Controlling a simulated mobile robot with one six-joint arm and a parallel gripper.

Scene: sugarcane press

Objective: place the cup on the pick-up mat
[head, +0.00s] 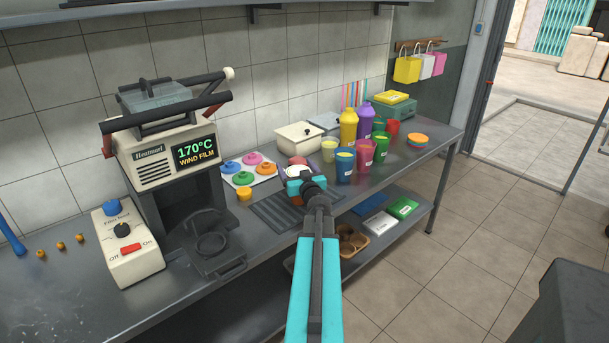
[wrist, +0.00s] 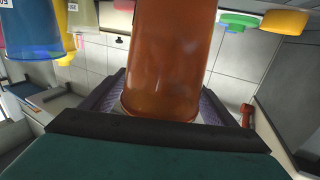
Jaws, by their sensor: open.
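An orange-brown translucent cup (wrist: 172,60) fills the middle of the wrist view, between the two fingers of my gripper (head: 300,170). The fingers are open around the cup, one on each side; I cannot tell whether either touches it. In the head view my gripper is over the counter at the far end of a dark ribbed mat (head: 272,212), which looks like the pick-up mat. My gripper and arm hide most of the cup there. I cannot tell whether its base rests on the mat.
Colourful filled cups (head: 345,165) stand close to the right of my gripper. A white pot (head: 298,138) and a tray of coloured lids (head: 247,171) are behind it. The sealing machine (head: 165,150) stands further left.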

